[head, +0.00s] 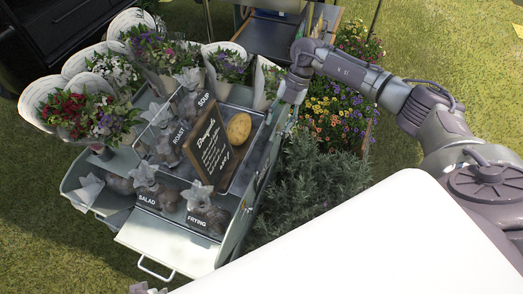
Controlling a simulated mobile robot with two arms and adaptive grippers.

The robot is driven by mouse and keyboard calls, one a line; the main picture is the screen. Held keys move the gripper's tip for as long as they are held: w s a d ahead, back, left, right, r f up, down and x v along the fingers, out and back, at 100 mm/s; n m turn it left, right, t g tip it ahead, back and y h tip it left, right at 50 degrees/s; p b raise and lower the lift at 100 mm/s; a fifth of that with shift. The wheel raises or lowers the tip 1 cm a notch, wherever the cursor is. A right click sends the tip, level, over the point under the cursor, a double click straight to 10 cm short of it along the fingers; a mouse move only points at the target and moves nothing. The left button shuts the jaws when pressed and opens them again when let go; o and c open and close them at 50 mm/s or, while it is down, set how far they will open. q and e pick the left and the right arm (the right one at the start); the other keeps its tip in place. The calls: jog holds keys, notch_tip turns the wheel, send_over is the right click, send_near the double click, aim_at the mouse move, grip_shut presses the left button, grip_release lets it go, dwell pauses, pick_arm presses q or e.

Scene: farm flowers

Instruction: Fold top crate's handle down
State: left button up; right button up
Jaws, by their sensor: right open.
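A grey metal crate (253,110) sits on top of the metal stand, with a potato (238,128) and a dark "Bouquets" sign (212,150) in it. My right gripper (284,112) reaches down at the crate's right side, by its upper right edge. It is open, and its fingertips are small and partly lost against the crate and plants. I cannot make out the crate's handle clearly or whether the gripper touches it. A small grey-purple part at the bottom edge looks like my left gripper (146,289), mostly cut off.
A pale metal flap (165,242) with a wire handle (156,270) sticks out at the front. Labelled sacks (205,213) and wrapped bouquets (75,110) fill the stand. Planted flowers (333,115) and grey-green bushes (305,185) stand close on the right. Open grass lies at the lower left.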

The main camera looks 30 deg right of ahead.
aim_at(266, 152)
jog(key=b+x, duration=0.1)
jog(key=x, duration=0.9)
jog(key=shift+f, duration=0.1)
pick_arm(q)
jog(key=w+v, duration=0.1)
jog(key=v, duration=0.5)
jog(key=shift+w+r+b, duration=0.2)
jog(key=shift+r+b, duration=0.15)
jog(key=shift+r, duration=0.05)
pick_arm(e)
jog(key=shift+s+a+f, duration=0.1)
jog(key=shift+a+f, duration=0.25)
jog(key=shift+f, duration=0.25)
jog(key=shift+c, duration=0.3)
grip_shut()
